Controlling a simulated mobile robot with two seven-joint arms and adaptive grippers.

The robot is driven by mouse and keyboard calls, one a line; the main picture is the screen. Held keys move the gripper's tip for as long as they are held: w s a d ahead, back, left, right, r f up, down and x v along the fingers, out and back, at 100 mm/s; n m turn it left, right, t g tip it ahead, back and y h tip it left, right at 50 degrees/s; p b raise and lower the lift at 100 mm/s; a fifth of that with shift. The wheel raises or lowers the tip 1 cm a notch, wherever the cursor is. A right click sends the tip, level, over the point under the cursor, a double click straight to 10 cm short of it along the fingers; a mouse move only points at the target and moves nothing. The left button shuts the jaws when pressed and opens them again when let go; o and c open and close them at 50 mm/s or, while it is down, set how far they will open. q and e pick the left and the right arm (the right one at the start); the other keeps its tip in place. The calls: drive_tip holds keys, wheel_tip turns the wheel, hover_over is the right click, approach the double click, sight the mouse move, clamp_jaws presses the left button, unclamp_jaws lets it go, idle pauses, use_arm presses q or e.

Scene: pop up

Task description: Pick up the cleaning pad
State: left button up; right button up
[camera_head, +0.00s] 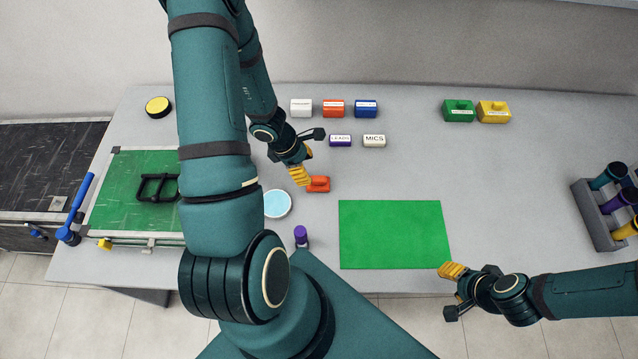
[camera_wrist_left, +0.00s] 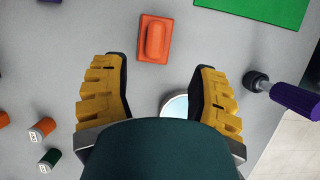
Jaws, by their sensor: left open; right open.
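An orange block with a raised handle (camera_head: 318,184) lies flat on the grey table, behind the left edge of the green mat; I cannot tell for certain that it is the cleaning pad. A light blue round disc (camera_head: 277,204) lies to its left and nearer. My left gripper (camera_head: 304,165) is open and empty above the table beside the orange block. In the left wrist view the orange block (camera_wrist_left: 155,40) shows just beyond the open yellow fingers (camera_wrist_left: 160,63), and the disc (camera_wrist_left: 176,105) is partly hidden. My right gripper (camera_head: 455,282) is open and empty near the mat's front right corner.
A green mat (camera_head: 395,236) lies right of the orange block. A purple-handled tool (camera_head: 301,236) stands near the front edge. Small labelled blocks (camera_head: 333,108) sit behind. Green (camera_head: 458,111) and yellow (camera_head: 493,112) handled blocks sit at the back right. A rack (camera_head: 598,218) stands far right.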

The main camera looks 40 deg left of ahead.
sight(317, 178)
use_arm(q)
drive_tip(key=shift+b+x, duration=0.35)
drive_tip(key=shift+x, duration=0.85)
use_arm(e)
drive_tip(key=shift+f, duration=0.65)
use_arm(q)
drive_tip(key=shift+w+b+x, duration=0.2)
drive_tip(key=shift+b+x, duration=0.3)
drive_tip(key=shift+x, duration=0.85)
drive_tip(key=shift+w+b+x, duration=0.2)
drive_tip(key=shift+b+x, duration=0.3)
drive_tip(key=shift+x, duration=0.9)
drive_tip(key=shift+a+r, duration=0.1)
use_arm(e)
drive_tip(key=shift+s+a+f, duration=0.1)
drive_tip(key=shift+s+f, duration=0.15)
drive_tip(key=shift+f, duration=0.7)
use_arm(q)
drive_tip(key=shift+c, duration=0.4)
clamp_jaws()
